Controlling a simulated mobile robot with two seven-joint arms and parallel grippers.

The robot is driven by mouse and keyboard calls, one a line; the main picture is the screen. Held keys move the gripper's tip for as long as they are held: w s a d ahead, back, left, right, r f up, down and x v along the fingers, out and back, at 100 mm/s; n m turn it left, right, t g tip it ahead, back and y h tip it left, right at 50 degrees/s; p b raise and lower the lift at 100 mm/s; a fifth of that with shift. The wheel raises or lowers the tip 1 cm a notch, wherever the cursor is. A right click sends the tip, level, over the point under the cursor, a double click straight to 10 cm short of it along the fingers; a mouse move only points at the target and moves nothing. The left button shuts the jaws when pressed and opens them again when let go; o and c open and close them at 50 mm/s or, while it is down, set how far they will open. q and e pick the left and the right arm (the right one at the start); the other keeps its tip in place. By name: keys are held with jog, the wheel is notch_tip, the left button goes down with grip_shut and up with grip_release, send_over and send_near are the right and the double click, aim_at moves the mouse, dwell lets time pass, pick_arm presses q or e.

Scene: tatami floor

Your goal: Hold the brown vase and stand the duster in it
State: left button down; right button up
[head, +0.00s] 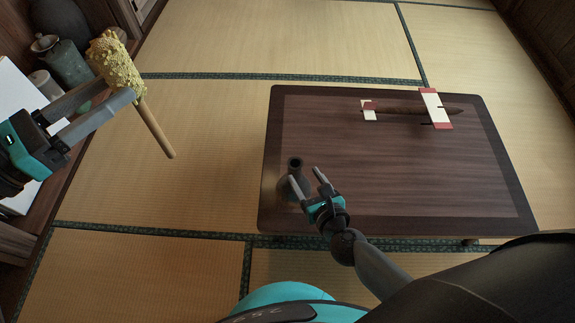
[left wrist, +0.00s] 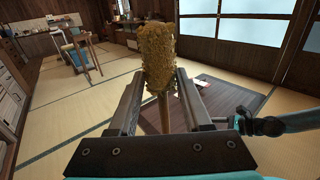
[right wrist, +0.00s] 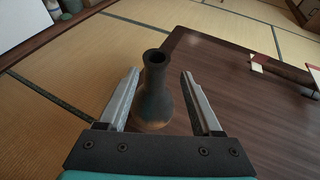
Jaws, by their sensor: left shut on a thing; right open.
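The duster has a fluffy yellow head (head: 117,62) and a pale wooden handle (head: 158,130). My left gripper (head: 105,97) is shut on the duster near its head and holds it in the air left of the table, handle slanting down. The duster head (left wrist: 158,58) also shows in the left wrist view. The brown vase (head: 294,183), dark with a narrow neck, stands upright at the table's left edge. My right gripper (head: 305,180) is open at the vase. In the right wrist view the vase (right wrist: 154,95) stands between the open fingers (right wrist: 157,90), with gaps on both sides.
The low dark table (head: 400,170) holds a brown stick-like object (head: 400,109) on red-and-white supports (head: 435,108) at its back right. Grey jars (head: 66,62) stand on a shelf at far left. Tatami floor between shelf and table is clear.

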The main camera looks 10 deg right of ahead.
aim_at(300, 170)
jog(key=b+x, duration=0.1)
jog(key=x, duration=0.5)
jog(key=shift+w+f+b, duration=0.1)
jog(key=shift+w+b, duration=0.15)
jog(key=shift+b, duration=0.05)
grip_shut()
dwell(0.8)
